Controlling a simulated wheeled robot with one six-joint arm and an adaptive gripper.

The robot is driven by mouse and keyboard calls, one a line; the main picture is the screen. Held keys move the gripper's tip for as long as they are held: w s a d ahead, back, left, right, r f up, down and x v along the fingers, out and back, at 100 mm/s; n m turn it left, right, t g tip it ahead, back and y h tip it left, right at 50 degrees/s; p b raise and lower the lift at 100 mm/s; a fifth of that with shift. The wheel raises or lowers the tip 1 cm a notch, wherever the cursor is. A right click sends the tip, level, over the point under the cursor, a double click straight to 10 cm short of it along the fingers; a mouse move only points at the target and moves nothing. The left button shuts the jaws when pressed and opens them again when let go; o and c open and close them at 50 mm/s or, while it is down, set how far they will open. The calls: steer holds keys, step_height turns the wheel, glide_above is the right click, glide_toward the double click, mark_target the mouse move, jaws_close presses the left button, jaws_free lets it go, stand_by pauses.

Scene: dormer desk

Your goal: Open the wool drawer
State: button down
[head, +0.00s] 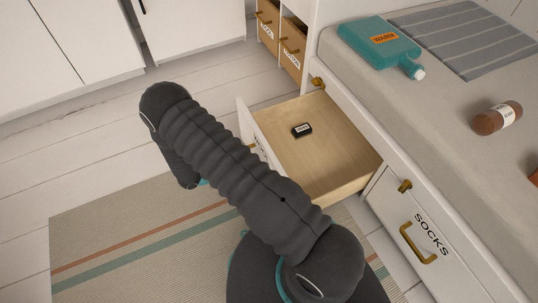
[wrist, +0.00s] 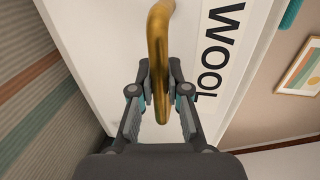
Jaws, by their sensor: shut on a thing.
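The wool drawer (head: 330,150) stands pulled out of the white bench in the head view, with its light wooden inside showing. A small black box with a white label (head: 302,130) lies in it. In the wrist view, the drawer's white front (wrist: 110,30) carries the word WOOL (wrist: 221,45). Its curved brass handle (wrist: 158,50) runs between the fingers of my gripper (wrist: 160,95), which is shut on it. In the head view my arm hides the gripper and most of the drawer front.
A closed drawer labelled SOCKS (head: 395,235) is at the right. On the bench top are a teal WARM bottle (head: 378,45), a striped grey cloth (head: 465,35) and a brown bottle (head: 496,118). A striped rug (head: 110,225) covers the floor at the left.

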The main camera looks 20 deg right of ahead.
steer(key=f+v, duration=0.1)
steer(key=v, duration=0.5)
steer(key=shift+a+b, duration=0.45)
steer(key=shift+a, duration=0.1)
steer(key=shift+f, duration=0.1)
steer(key=c, duration=1.1)
jaws_free()
steer(key=shift+c, duration=0.2)
steer(key=v, duration=1.2)
steer(key=shift+s, duration=0.15)
